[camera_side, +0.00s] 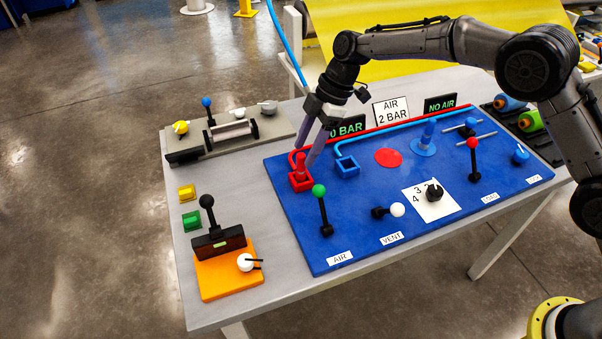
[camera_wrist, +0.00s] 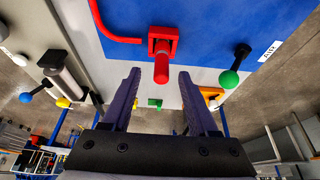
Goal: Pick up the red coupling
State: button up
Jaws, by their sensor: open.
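The red coupling (camera_side: 301,163) stands upright in a square red holder (camera_side: 300,182) at the left end of the blue board. In the wrist view the coupling (camera_wrist: 161,68) shows as a red peg pointing toward me, with the red holder (camera_wrist: 163,36) behind it. My gripper (camera_side: 307,147) is open, with its purple fingers just above and around the coupling's upper part in the side view. In the wrist view the fingers (camera_wrist: 158,78) are spread on both sides and the coupling's end lies between and slightly beyond their tips. I cannot tell whether either finger touches it.
A green-knobbed lever (camera_side: 321,205) stands on the blue board (camera_side: 360,240) close to the coupling. A blue square holder (camera_side: 347,168) and dark display signs (camera_side: 345,127) are nearby. A red tube runs from the red holder. An orange block with a lever (camera_side: 228,275) stands at front left.

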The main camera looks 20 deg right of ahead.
aim_at(301, 170)
jog(key=shift+a+x, duration=0.1)
jog(key=shift+x, duration=1.4)
jog(key=shift+a+x, duration=0.15)
jog(key=shift+x, duration=1.3)
jog(key=shift+s+r, duration=0.1)
jog(key=shift+c, duration=0.2)
grip_shut()
